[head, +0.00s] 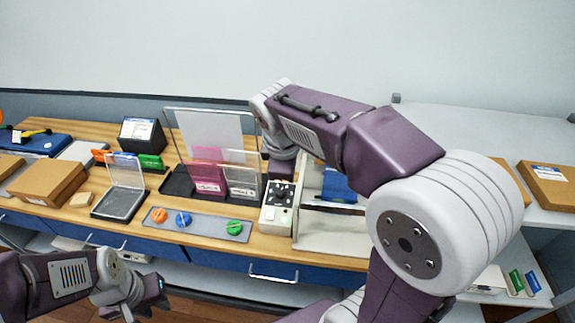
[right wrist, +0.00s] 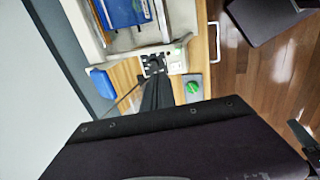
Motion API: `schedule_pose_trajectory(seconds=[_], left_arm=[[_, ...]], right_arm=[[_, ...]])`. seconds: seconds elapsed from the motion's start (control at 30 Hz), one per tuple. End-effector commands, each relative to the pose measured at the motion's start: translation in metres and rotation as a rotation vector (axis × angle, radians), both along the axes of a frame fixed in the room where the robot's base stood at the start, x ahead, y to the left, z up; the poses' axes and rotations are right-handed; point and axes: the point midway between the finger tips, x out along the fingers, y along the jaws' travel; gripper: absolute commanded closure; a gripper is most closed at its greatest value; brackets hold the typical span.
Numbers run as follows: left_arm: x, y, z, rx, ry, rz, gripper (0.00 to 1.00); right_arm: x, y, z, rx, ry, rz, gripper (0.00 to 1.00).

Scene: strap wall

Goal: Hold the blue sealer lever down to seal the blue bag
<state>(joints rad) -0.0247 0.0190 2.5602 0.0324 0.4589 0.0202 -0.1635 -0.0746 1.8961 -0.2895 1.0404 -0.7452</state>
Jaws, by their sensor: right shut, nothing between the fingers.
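The sealer (head: 320,232) is a pale machine on the bench, largely behind my right arm. The blue bag (head: 338,186) lies in it; in the right wrist view the bag (right wrist: 124,12) shows a white label. A rounded blue piece (right wrist: 103,82), perhaps the lever's grip, shows near the wall side; my wrist hides that spot in the head view. My right gripper (right wrist: 157,84) is shut and empty, pointing down near the control box (right wrist: 172,60), apart from the blue piece; I cannot tell whether it touches anything. My left gripper (head: 144,294) hangs low before the bench, its jaws unclear.
A grey strip (head: 207,226) with orange, blue and green knobs lies left of the control box. A clear upright panel (head: 212,125) with pink and white cards stands close to my right wrist. Cardboard boxes (head: 48,182) sit at the left. A side table (head: 470,125) stands right.

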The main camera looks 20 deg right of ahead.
Motion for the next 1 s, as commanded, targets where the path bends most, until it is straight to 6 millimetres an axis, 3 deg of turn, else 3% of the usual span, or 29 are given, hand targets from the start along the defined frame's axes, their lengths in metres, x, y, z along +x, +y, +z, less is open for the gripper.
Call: schedule_pose_trajectory(seconds=[0.23,0.77,0.87,1.0], left_arm=[[0.0,0.0,0.001,0.0,0.0,0.0,0.72],[0.0,0.0,0.0,0.0,0.0,0.0,0.72],[0.0,0.0,-0.002,0.0,0.0,0.0,0.72],[0.0,0.0,-0.003,0.0,0.0,0.0,0.72]], right_arm=[[-0.009,0.006,0.023,0.0,-0.004,0.001,1.0],[-0.009,0.0,0.021,-0.001,0.003,-0.017,1.0],[-0.029,-0.014,-0.017,-0.002,0.114,-0.066,1.0],[-0.083,-0.011,-0.115,0.136,0.256,-0.313,1.0]])
